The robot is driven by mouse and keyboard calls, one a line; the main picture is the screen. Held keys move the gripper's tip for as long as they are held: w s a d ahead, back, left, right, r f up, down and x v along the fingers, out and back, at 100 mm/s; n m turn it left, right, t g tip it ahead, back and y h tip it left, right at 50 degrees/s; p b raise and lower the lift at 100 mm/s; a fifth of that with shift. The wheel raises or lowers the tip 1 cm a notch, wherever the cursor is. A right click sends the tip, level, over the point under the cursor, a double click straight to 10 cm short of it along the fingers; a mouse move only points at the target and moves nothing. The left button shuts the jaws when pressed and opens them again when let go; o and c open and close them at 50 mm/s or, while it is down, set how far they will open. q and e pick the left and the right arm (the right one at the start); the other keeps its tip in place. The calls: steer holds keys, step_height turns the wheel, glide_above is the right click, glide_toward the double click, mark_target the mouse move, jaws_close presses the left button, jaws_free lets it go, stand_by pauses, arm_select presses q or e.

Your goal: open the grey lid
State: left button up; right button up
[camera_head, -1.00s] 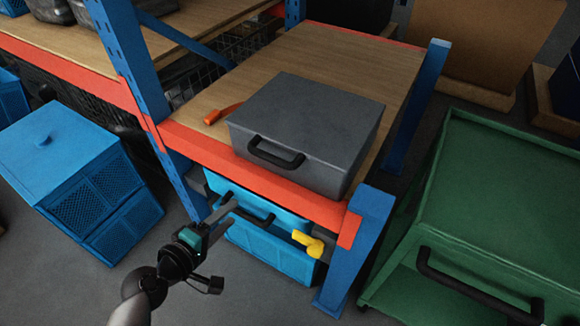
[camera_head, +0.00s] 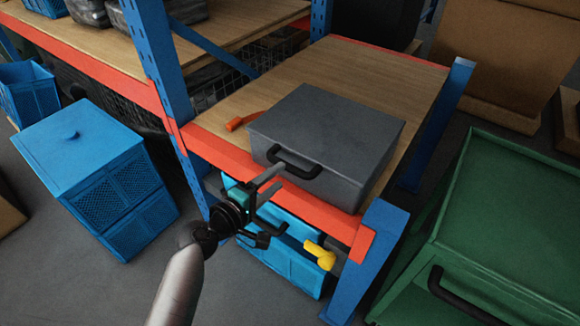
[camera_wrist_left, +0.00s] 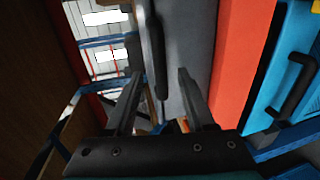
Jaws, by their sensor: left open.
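A grey box with a flat grey lid (camera_head: 328,118) sits shut on the wooden shelf top, near its front edge. A black handle (camera_head: 296,164) is on its front face. My left gripper (camera_head: 271,180) is open just in front of and slightly below this handle in the head view. In the left wrist view the open fingers (camera_wrist_left: 158,90) point toward the box, and the black handle (camera_wrist_left: 156,48) lies between their lines, ahead of the tips. Whether a finger touches the handle I cannot tell. My right gripper is in neither view.
An orange beam (camera_head: 215,152) edges the shelf, with blue posts (camera_head: 372,245). An orange item (camera_head: 241,121) lies left of the box. Below is a blue drawer bin (camera_head: 290,262) with a yellow part (camera_head: 320,256). A green cabinet (camera_head: 500,220) stands right, blue crates (camera_head: 80,150) left.

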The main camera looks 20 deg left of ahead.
mark_target(287, 170)
arm_select(q)
steer(key=shift+b+x, duration=0.3)
steer(key=shift+x, duration=2.7)
steer(key=shift+c, duration=0.2)
jaws_close()
